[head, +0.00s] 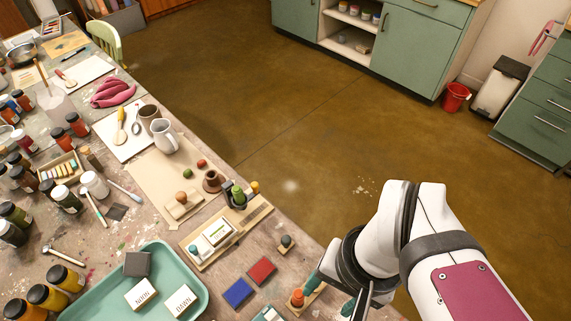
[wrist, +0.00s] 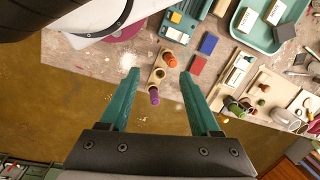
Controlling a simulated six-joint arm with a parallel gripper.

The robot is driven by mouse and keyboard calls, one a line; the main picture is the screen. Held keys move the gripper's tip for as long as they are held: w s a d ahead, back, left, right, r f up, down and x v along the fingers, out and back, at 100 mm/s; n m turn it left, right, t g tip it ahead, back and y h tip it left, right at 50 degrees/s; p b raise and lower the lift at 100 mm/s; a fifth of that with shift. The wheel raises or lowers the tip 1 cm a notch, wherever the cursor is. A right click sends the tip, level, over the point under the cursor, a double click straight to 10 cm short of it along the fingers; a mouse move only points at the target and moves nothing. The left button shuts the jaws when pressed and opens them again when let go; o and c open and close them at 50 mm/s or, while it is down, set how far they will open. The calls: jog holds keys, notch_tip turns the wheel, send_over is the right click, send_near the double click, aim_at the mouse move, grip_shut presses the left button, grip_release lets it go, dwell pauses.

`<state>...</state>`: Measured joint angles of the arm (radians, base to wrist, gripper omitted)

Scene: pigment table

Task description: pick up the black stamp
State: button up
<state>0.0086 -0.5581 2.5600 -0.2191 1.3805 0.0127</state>
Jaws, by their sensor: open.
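A small dark-knobbed piece on a little base (head: 286,242) stands on the table near its edge in the head view. It looks most like the black stamp, but it is too small to be sure. I cannot make it out in the wrist view; my right finger may hide it. My gripper (head: 330,295) is open and empty, with teal fingers, to the lower right of this piece. In the wrist view my gripper (wrist: 158,72) has its fingers wide apart. Between them, farther down, lies a wooden rack (wrist: 161,73) with an orange-topped stamp (wrist: 169,60) and a purple-topped one (wrist: 154,97).
A red block (head: 262,270) and a blue block (head: 238,292) lie left of the dark-knobbed piece. A teal tray (head: 200,268) holds several blocks. Bare floor lies beyond the table edge.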

jog(key=n+h, duration=0.2)
jog(key=n, duration=0.3)
send_over(286, 239)
notch_tip(286, 239, down, 3)
jog(key=shift+n, duration=0.3)
notch_tip(286, 239, down, 17)
jog(key=shift+r, duration=0.2)
grip_shut()
